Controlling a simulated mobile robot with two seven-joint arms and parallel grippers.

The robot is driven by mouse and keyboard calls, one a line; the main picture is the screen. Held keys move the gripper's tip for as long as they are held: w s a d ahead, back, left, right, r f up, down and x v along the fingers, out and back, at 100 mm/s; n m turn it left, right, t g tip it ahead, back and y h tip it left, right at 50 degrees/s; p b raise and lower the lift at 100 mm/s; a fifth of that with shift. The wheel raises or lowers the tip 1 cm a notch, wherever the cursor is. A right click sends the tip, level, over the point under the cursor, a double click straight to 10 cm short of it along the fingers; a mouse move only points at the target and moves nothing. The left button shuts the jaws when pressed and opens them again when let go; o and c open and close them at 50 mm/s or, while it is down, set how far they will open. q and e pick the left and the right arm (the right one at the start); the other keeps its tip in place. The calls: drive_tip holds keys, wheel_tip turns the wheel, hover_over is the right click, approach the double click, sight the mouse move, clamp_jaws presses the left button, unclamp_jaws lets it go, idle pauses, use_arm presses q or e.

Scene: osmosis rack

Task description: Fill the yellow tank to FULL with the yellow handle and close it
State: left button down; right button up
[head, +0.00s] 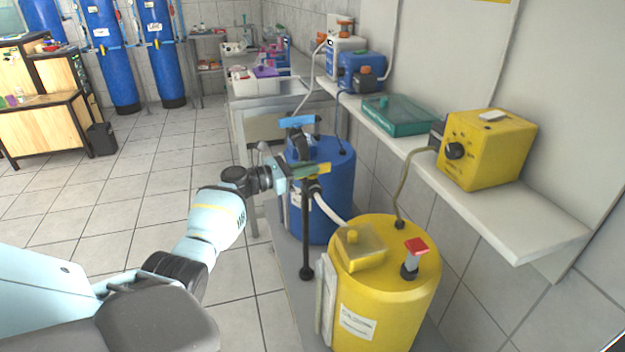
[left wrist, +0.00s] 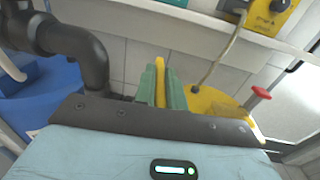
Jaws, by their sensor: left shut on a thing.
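The yellow tank (head: 400,290) stands at the lower right of the head view, with a yellow box-like lid and a red-topped fitting (head: 415,246) on it; part of its top also shows in the left wrist view (left wrist: 215,103). A white hose runs to it from dark pipework above. My left gripper (head: 303,172) is at that pipework, above and left of the tank. It is shut on the yellow handle (left wrist: 160,72), which shows between the green fingers in the left wrist view. The tank's level and the valve's flow cannot be made out. My right gripper is not in view.
A blue tank (head: 335,165) stands behind the yellow one, with a blue handle (head: 299,122) above it. A yellow pump box (head: 487,148) and a green tray (head: 398,115) sit on the wall shelf (head: 530,220) at right.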

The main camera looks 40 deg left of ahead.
use_arm(q)
drive_tip(key=shift+a+f+m+g+h+b, duration=0.1)
drive_tip(key=shift+m+g+h+b, duration=0.9)
drive_tip(key=shift+h+b, duration=0.65)
drive_tip(key=shift+w+b, duration=0.1)
drive_tip(key=shift+b, duration=0.35)
drive_tip(key=shift+r+m, duration=0.25)
drive_tip(key=shift+m, duration=0.05)
drive_tip(key=c, duration=1.6)
unclamp_jaws()
drive_tip(key=shift+c, duration=0.2)
drive_tip(key=shift+o, duration=0.9)
drive_tip(key=shift+f, duration=0.1)
drive_tip(key=v, duration=0.8)
drive_tip(key=shift+w, duration=0.15)
